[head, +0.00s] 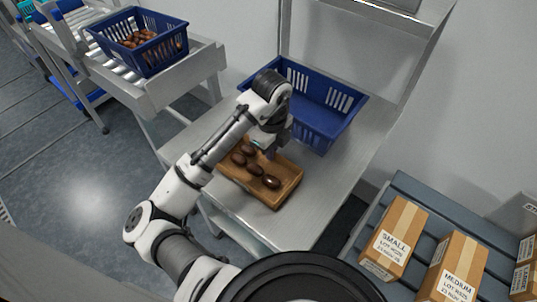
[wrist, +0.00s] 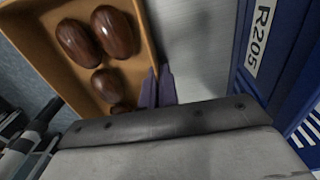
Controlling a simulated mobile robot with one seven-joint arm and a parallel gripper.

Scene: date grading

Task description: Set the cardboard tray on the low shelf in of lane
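The brown cardboard tray (head: 246,187) holds several dark, glossy dates and appears to rest on a grey metal surface (head: 325,185). In the wrist view the tray (wrist: 142,30) fills the upper left, with dates inside. My gripper (head: 268,151) is at the tray's far edge, on the side toward the blue crate. In the wrist view the gripper's fingertips (wrist: 157,88) are close together, one on each side of the tray's wall, and look closed on it. The fingers' contact is partly hidden in the head view. I cannot tell which surface is the low shelf.
An empty-looking blue crate (head: 340,118) stands just behind the tray; its label R205 (wrist: 260,38) shows close to my gripper. Another blue crate (head: 150,62) of dates sits on a roller conveyor. Cardboard boxes (head: 397,240) stand on slats at right. The metal surface nearer me is clear.

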